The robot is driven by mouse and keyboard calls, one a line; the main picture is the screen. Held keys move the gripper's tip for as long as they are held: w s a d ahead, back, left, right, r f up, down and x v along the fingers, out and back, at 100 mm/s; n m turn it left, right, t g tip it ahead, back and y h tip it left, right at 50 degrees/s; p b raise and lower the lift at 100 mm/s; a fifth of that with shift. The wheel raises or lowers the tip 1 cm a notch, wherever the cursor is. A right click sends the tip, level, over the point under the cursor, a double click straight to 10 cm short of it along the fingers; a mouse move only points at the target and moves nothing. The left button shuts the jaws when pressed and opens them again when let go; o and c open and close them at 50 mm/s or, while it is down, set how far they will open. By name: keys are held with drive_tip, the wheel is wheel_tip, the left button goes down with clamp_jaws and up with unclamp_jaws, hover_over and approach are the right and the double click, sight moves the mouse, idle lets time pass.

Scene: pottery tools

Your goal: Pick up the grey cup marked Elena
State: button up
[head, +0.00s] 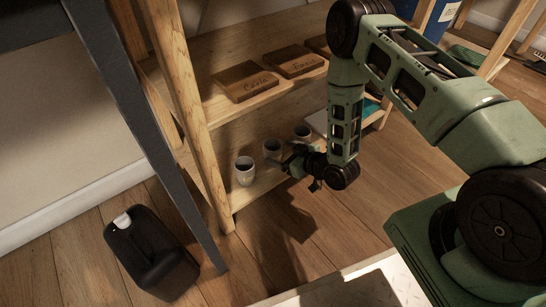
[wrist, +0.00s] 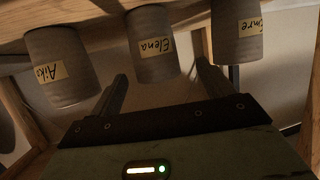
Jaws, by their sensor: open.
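The grey cup marked Elena (wrist: 150,45) is the middle of three cups in the wrist view, which shows them upside down. Its pale label faces my gripper. In the head view it is the middle cup (head: 272,149) on the lower shelf, upright. My gripper (head: 290,163) is open and empty in front of the cups. In the wrist view my gripper's two fingers (wrist: 162,75) point toward the Elena cup, one to each side of its lane. The cup appears beyond the fingertips, with no visible contact.
A cup marked Aiko (wrist: 60,65) and another labelled cup (wrist: 237,35), its name partly unclear, flank the Elena cup closely. The upper shelf holds wooden blocks (head: 246,81) above. A shelf post (head: 183,90) stands left. A black container (head: 150,254) sits on the floor.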

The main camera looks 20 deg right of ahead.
sight(280, 152)
drive_tip(key=b+x, duration=0.3)
drive_tip(key=x, duration=0.1)
drive_tip(key=shift+d+f, duration=0.25)
drive_tip(key=shift+f, duration=0.05)
drive_tip(key=shift+w+a+b, duration=0.3)
drive_tip(key=shift+w+b, duration=0.15)
drive_tip(key=shift+w, duration=0.1)
drive_tip(key=c, duration=1.1)
drive_tip(key=shift+c, duration=0.4)
drive_tip(key=shift+r, duration=0.15)
